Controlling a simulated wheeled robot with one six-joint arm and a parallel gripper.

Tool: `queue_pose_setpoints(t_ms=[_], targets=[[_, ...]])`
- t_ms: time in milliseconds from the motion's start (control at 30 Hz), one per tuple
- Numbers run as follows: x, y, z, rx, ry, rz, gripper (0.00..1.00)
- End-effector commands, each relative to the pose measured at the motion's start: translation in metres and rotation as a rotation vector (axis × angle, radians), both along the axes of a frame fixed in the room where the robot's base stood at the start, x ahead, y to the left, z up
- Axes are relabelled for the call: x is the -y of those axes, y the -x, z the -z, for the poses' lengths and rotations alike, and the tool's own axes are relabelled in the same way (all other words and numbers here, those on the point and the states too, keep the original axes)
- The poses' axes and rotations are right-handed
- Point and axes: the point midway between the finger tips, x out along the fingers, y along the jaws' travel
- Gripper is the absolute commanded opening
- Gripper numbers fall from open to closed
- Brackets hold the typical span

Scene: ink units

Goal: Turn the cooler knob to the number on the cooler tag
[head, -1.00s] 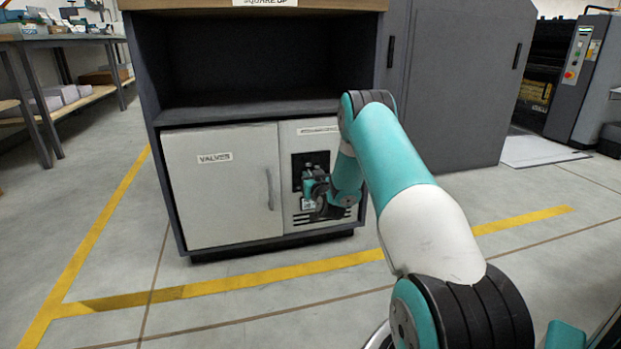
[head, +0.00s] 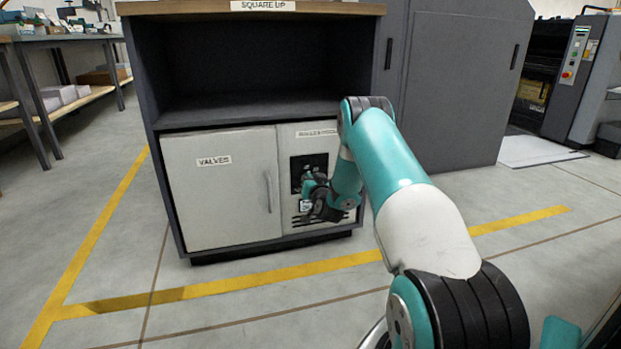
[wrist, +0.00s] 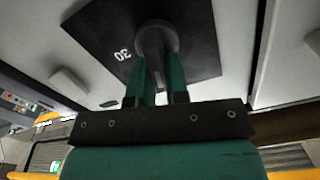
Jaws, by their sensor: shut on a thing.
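The knob (wrist: 154,42) is a grey round dial with a raised bar, on a black square plate (wrist: 200,50) in the wrist view. A white 30 shows on the plate beside the knob, turned almost upside down. My gripper (wrist: 158,72) is shut on the knob's bar, one teal finger on each side. In the head view my gripper (head: 314,192) is at the black plate (head: 301,165) on the cabinet's right panel, and my wrist hides the knob. A small white label (head: 306,206) shows beside my gripper; its number is too small to read.
The cabinet's left door (head: 222,190) is closed, reads VALVES and has a vertical handle (head: 269,190). An open empty shelf (head: 250,105) is above. Dark vent slots lie below the plate. The floor in front is clear, with yellow tape lines (head: 220,290).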

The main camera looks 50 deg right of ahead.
Motion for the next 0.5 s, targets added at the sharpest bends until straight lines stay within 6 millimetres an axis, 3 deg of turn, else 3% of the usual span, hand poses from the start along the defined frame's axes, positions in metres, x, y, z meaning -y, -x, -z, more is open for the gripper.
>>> queue_pose_setpoints(t_ms=[500], targets=[[0.0037, 0.0032, 0.0016, 0.206, -0.341, -0.001, 0.0]])
